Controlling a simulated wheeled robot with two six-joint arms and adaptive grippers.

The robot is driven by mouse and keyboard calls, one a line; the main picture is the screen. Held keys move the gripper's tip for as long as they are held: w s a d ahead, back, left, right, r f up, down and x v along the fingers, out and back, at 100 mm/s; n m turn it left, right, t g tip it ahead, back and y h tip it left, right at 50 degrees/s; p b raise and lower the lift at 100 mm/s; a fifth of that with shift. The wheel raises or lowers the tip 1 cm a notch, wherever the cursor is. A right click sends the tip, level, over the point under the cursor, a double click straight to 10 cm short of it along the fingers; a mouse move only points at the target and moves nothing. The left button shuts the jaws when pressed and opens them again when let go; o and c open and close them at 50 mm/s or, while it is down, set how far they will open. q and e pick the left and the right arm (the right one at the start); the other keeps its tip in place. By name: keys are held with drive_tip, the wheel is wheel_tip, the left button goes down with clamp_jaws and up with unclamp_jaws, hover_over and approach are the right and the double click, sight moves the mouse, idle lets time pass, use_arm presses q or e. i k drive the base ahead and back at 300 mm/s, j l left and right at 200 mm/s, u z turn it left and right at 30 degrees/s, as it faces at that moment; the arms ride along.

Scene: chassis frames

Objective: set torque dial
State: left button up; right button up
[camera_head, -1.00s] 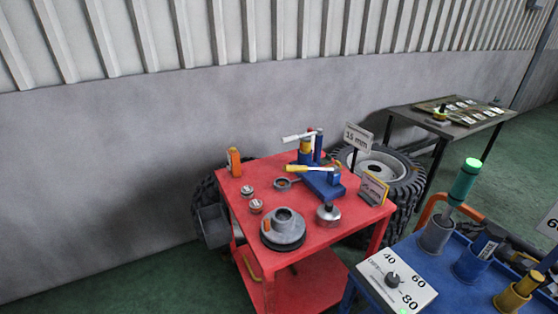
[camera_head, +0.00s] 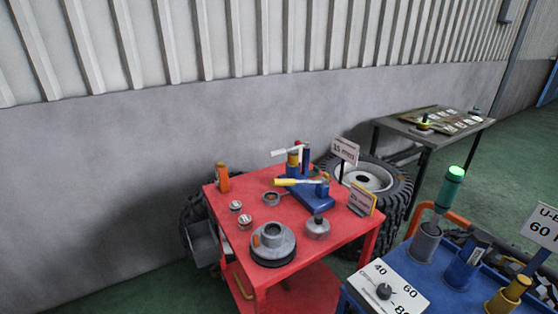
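The torque dial is a dark knob (camera_head: 384,291) on a white panel (camera_head: 404,300) at the bottom right, marked 40, 60 and a partly cut-off 80. The panel sits on the near left corner of a blue bench (camera_head: 440,262). The bottom frame edge cuts off the panel's lower part. The knob's exact pointing is too small to tell. Neither of my grippers shows in the head view.
A grey holder (camera_head: 425,243) with a green-topped tool (camera_head: 451,187) stands behind the panel, beside a blue holder (camera_head: 463,268). A red cart (camera_head: 327,246) with parts stands left of the bench. A dark table (camera_head: 400,128) is at the back.

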sight(384, 291)
drive_tip(key=z, duration=1.1)
drive_tip(key=k+l, duration=0.05)
drive_tip(key=l, duration=0.05)
